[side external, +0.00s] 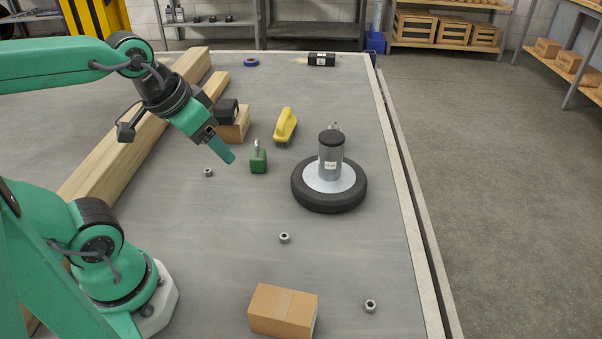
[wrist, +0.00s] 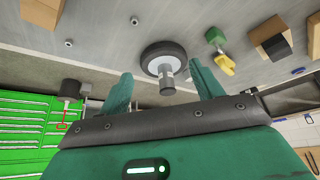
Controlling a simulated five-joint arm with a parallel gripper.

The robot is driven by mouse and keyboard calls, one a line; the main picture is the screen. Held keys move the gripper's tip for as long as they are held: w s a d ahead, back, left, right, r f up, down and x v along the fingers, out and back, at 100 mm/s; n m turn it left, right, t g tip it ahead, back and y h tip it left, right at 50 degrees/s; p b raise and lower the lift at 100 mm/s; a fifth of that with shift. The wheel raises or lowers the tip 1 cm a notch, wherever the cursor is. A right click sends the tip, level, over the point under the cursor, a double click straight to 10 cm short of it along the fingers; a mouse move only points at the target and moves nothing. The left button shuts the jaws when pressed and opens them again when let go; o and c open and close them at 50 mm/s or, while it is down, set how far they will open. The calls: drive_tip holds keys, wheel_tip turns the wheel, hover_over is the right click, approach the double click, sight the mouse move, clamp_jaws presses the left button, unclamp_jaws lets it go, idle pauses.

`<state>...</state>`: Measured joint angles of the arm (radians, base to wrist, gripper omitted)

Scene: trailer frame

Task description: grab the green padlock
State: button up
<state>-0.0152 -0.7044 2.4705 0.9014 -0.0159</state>
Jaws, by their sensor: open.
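The green padlock (side external: 258,161) stands on the grey bench top, its shackle pointing up. In the wrist view the padlock (wrist: 214,35) shows near the top right, beyond my gripper's right finger. My gripper (side external: 226,154) is above the bench, a little to the left of the padlock in the side view and apart from it. In the wrist view my gripper (wrist: 162,88) has its two green fingers spread, with nothing held between them.
A yellow-handled brush (side external: 286,124) lies just behind the padlock. A black-tyred wheel (side external: 330,197) with a grey cylinder on it stands to the right. Wooden beams (side external: 130,145) and a wood block (side external: 236,132) lie to the left. A cardboard box (side external: 283,310) sits in front, with several nuts around.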

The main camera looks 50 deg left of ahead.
drive_tip(key=w+a+n+g, duration=0.2)
drive_tip(key=w+a+n, duration=0.15)
drive_tip(key=w, duration=0.35)
drive_tip(key=n+g, duration=0.3)
drive_tip(key=n, duration=0.3)
hover_over(258, 155)
drive_tip(key=a, duration=0.2)
drive_tip(key=f, duration=1)
drive_tip(key=w+f, duration=0.1)
drive_tip(key=f, duration=0.4)
drive_tip(key=shift+f, duration=0.35)
drive_tip(key=shift+a+f, duration=0.1)
drive_tip(key=shift+f, duration=0.05)
drive_tip(key=shift+d+f, duration=0.2)
drive_tip(key=shift+f, duration=3.7)
drive_tip(key=shift+r, duration=0.1)
drive_tip(key=c, duration=1.4)
